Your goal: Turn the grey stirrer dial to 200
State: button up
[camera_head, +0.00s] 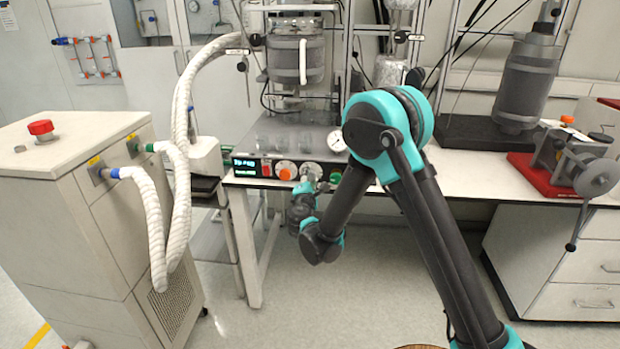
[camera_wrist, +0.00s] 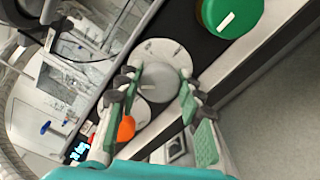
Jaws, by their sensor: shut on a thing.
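The grey stirrer dial (camera_wrist: 165,78) sits on a round pale scale plate (camera_wrist: 170,48) on the reactor's front panel, with a short light pointer mark on its face. My gripper (camera_wrist: 161,85) has one finger on each side of it and is shut on it. In the head view my gripper (camera_head: 304,187) is at the panel, and the grey dial (camera_head: 310,170) shows just above it. The scale numbers are too small to read. A lit display (camera_head: 245,165) is at the panel's left end; its digits are not clearly readable.
An orange knob (camera_wrist: 126,128) lies on one side of the grey dial and a green knob (camera_wrist: 228,14) on the other, both close to my fingers. The reactor vessel (camera_head: 296,60) stands behind. A white cabinet with hoses (camera_head: 80,200) is at left. Open floor lies in front.

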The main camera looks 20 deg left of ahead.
jog(key=shift+m, duration=0.5)
jog(key=o, duration=1.2)
jog(key=shift+c, duration=0.2)
